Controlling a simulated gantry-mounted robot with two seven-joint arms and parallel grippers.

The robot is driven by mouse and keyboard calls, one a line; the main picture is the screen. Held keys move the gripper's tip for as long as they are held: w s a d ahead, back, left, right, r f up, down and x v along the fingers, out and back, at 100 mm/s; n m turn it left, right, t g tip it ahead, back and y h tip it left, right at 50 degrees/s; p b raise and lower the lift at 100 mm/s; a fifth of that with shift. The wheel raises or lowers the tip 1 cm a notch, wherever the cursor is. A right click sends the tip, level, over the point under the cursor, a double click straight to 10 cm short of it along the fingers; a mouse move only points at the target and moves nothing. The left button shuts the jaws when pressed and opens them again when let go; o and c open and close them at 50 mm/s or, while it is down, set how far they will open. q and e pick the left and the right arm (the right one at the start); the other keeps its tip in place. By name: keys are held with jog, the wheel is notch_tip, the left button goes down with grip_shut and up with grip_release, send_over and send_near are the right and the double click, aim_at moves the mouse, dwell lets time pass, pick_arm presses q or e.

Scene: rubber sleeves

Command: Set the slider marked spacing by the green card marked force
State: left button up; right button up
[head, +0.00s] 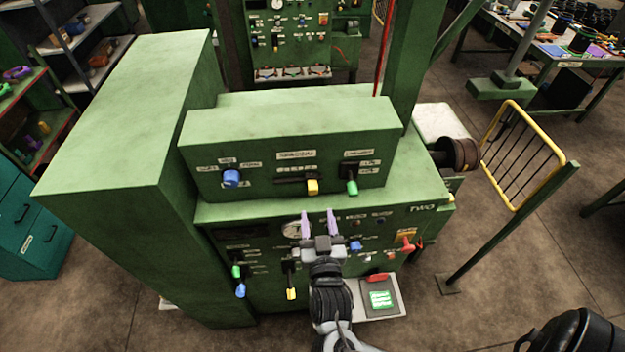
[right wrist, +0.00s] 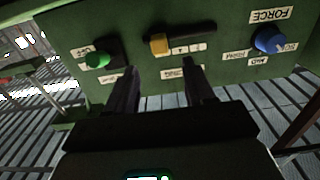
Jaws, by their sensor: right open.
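A yellow slider (head: 313,187) sits near the right end of its dark slot, in the middle of the upper green panel. The label above it is too blurred to read surely. It also shows in the right wrist view (right wrist: 159,43), which sees the panel upside down. A green card or screen (head: 380,299) with pale lines lies on a grey plate at the lower right; its text is unreadable. My right gripper (head: 318,222) is open and empty, in front of the machine and below the slider. In the right wrist view its fingers (right wrist: 160,85) are apart, not around the slider. My left gripper is not in view.
A blue knob (head: 232,178), beside a FORCE label in the right wrist view, and a green knob (head: 351,187) flank the slider. Lower down are a blue-tipped lever (head: 240,290), a yellow-tipped lever (head: 291,293) and a red handle (head: 407,246). A yellow guard (head: 563,162) stands right.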

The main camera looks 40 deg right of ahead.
aim_at(313, 192)
jog(key=p+x, duration=0.1)
jog(key=x, duration=0.9)
jog(key=shift+p, duration=0.35)
grip_shut()
